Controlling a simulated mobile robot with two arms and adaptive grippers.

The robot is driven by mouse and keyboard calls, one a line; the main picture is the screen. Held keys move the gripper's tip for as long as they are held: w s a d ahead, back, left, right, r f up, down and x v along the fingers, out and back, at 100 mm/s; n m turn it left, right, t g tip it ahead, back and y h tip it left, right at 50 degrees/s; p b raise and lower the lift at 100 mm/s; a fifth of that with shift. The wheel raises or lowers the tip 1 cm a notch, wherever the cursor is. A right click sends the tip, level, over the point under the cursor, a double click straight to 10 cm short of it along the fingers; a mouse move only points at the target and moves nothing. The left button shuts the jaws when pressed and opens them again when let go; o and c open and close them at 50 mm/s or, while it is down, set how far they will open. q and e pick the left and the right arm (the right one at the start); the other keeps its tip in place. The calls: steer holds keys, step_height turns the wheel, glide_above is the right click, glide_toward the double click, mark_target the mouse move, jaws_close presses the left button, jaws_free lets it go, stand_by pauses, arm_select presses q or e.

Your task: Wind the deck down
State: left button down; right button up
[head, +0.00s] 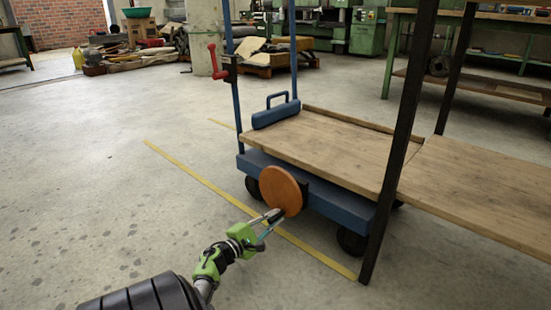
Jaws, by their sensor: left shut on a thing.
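A blue cart (330,190) with a flat wooden deck (325,147) stands right of centre. A round orange-brown wheel (281,190) is mounted on the near side of the cart, just below deck level. My left gripper (274,215) reaches in from the bottom and is shut at the wheel's lower left edge. Its fingertips cover the exact spot it grips, so I cannot tell whether it holds the rim or a small handle. A red crank-shaped lever (217,64) sits on the cart's left upright. My right gripper is not in view.
A wooden-topped bench (480,190) with dark legs stands against the cart's right end, its top at about deck height. Yellow floor lines (205,182) run beside the cart. The concrete floor at left is clear. Scrap piles and green machines are far behind.

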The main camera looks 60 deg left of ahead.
mark_target(281, 188)
arm_select(q)
steer(key=shift+a+f+m, duration=0.1)
steer(key=shift+a+m, duration=0.1)
steer(key=shift+m, duration=0.2)
steer(key=shift+s, duration=0.1)
steer(key=c, duration=2)
jaws_free()
steer(key=shift+o, duration=0.2)
step_height(281, 188, up, 10)
steer(key=shift+a+r, duration=0.1)
